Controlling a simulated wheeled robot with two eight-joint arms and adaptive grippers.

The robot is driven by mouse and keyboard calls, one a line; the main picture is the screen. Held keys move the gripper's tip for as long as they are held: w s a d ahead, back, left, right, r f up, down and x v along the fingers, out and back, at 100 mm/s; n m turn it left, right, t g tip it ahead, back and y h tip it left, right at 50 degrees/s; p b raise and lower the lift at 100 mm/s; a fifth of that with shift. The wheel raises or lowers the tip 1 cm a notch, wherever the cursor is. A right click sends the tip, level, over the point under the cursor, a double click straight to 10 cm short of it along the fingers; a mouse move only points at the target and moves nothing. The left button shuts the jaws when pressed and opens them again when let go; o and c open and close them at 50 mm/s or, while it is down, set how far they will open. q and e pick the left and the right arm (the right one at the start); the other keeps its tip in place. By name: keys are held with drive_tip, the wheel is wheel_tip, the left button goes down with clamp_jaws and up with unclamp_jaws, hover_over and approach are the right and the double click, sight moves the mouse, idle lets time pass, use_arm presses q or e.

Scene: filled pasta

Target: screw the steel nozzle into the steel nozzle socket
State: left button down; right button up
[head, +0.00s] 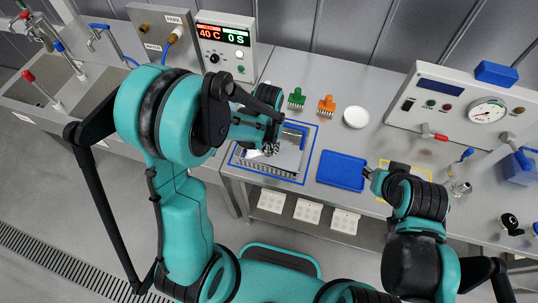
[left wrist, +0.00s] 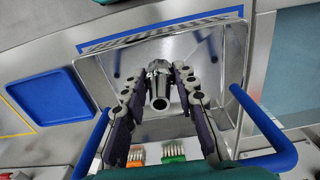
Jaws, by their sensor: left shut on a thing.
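My left gripper (head: 270,148) is over the steel basin with blue handles (head: 290,138). In the left wrist view its two dark fingers (left wrist: 160,100) are shut on a short steel tube with a round open end, which looks like the steel nozzle (left wrist: 160,103). The tube's far end has a wider, lobed steel part. The held piece is over the basin (left wrist: 222,50); I cannot tell its height. In the head view the arm mostly hides it. I cannot pick out the steel nozzle socket with certainty. My right gripper (head: 370,173) is near a blue mat; its finger opening is unclear.
The blue mat (head: 341,171) lies right of the basin. Green (head: 297,98) and orange (head: 326,104) brushes and a white dish (head: 356,117) stand behind. A gauge panel (head: 455,108) is at the back right. A small steel piece (head: 461,188) stands at the right.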

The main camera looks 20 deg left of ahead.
use_arm(q)
drive_tip(key=shift+r+p, duration=1.2)
drive_tip(key=shift+r, duration=0.8)
drive_tip(key=shift+f, duration=0.1)
